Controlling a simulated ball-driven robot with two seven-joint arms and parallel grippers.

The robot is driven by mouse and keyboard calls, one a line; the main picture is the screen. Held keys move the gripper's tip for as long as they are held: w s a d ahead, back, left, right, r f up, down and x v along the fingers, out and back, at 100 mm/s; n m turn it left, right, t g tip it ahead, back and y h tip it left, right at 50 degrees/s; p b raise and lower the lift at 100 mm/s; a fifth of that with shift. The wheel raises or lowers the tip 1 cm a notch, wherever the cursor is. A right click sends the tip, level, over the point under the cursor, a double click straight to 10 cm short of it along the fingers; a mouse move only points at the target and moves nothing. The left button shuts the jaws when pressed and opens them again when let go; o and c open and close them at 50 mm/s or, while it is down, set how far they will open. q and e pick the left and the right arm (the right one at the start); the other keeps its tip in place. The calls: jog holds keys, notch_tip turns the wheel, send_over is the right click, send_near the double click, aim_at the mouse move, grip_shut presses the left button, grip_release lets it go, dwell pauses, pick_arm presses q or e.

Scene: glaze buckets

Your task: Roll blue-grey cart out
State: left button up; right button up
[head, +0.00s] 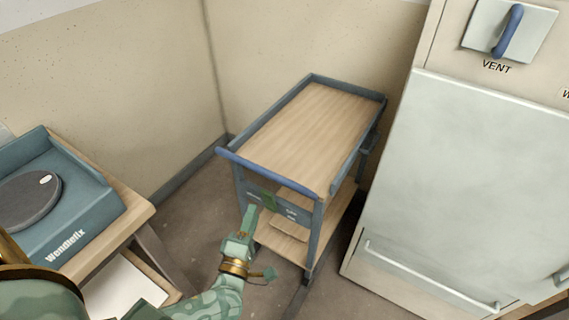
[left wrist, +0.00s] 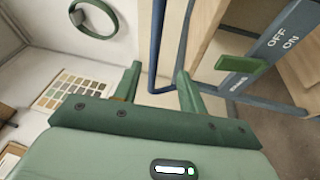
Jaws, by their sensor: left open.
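The blue-grey cart (head: 313,190) stands in the corner beside the vent cabinet. It has a wooden top and a lower shelf. A blue handle bar (head: 268,172) runs along its near end. Below the bar, an end panel carries a green lever (head: 268,199), which in the left wrist view (left wrist: 241,64) sits by the words OFF and ON. My left gripper (head: 250,214) is just in front of this panel, below the bar. In the left wrist view its fingers (left wrist: 160,78) are apart with nothing gripped; the lever is right of them. My right gripper is not in view.
A tall cabinet (head: 460,180) marked VENT stands close on the cart's right. A wooden table (head: 138,205) with a teal wheel unit (head: 75,215) stands at left. Walls close off the back and left. Bare floor (head: 190,210) lies between table and cart.

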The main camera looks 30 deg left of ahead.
pick_arm(q)
jog(key=w+a+r+n+y+b, duration=0.1)
jog(key=w+a, duration=0.2)
jog(key=w, duration=0.4)
jog(key=w+a+r+n+y+b, duration=0.1)
jog(key=w+a+r, duration=0.1)
jog(key=w+a, duration=0.2)
jog(key=w, duration=0.3)
jog(key=shift+w+r+n, duration=0.15)
jog(key=shift+w+n, duration=0.15)
grip_shut()
